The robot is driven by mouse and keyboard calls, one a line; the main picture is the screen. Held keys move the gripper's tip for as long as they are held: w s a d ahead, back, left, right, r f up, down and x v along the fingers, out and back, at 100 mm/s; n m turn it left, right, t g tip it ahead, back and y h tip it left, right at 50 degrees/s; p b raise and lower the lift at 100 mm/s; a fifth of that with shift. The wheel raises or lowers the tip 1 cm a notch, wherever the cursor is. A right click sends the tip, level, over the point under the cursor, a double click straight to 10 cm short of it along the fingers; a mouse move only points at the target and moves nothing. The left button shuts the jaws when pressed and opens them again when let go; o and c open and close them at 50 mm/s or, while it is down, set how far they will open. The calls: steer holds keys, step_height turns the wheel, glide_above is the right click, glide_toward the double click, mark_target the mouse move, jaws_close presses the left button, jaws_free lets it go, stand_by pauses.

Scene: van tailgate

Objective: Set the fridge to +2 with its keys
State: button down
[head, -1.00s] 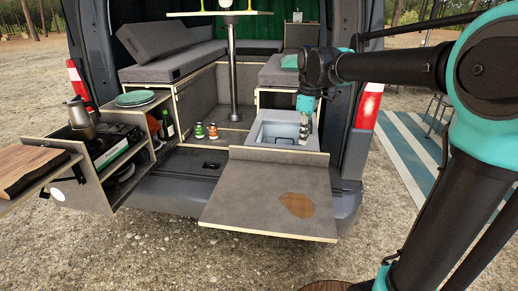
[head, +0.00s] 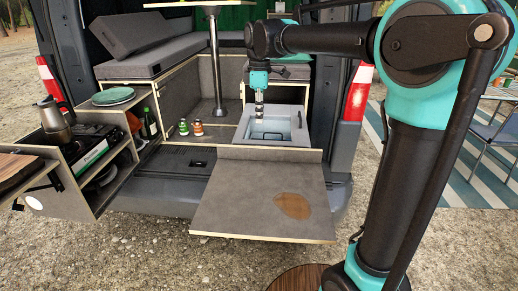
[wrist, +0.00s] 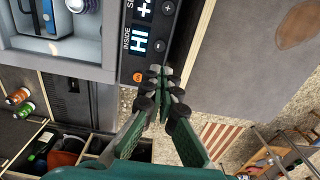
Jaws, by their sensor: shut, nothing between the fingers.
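The fridge (head: 300,138) is a light grey open-topped box at the van's rear in the head view. Its dark control panel shows in the wrist view, with a lit blue-white display (wrist: 140,38) reading HI beside the word INSIDE. A set reading starting with + is cut off at the top edge. A plus key (wrist: 168,8) and a minus key (wrist: 158,46) sit right of the display. An orange round spot (wrist: 137,77) is at the panel's lower end. My gripper (wrist: 163,82) is shut and empty, its tips near that end; contact cannot be told. It also shows over the fridge's left side (head: 259,113).
A grey tailgate board (head: 235,195) with a brown patch lies in front of the fridge. A kitchen drawer with a stove (head: 85,145) juts out at the left. A table post (head: 215,65) rises behind.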

step_height(320, 180, down, 13)
steer(key=shift+r, duration=0.15)
stand_by(0.4)
steer(key=shift+f, duration=0.5)
steer(key=shift+s+d+f, duration=0.1)
steer(key=shift+s+f, duration=0.05)
steer(key=shift+f, duration=0.15)
steer(key=shift+r, duration=0.55)
step_height(320, 180, up, 14)
steer(key=shift+f, duration=0.25)
stand_by(1.7)
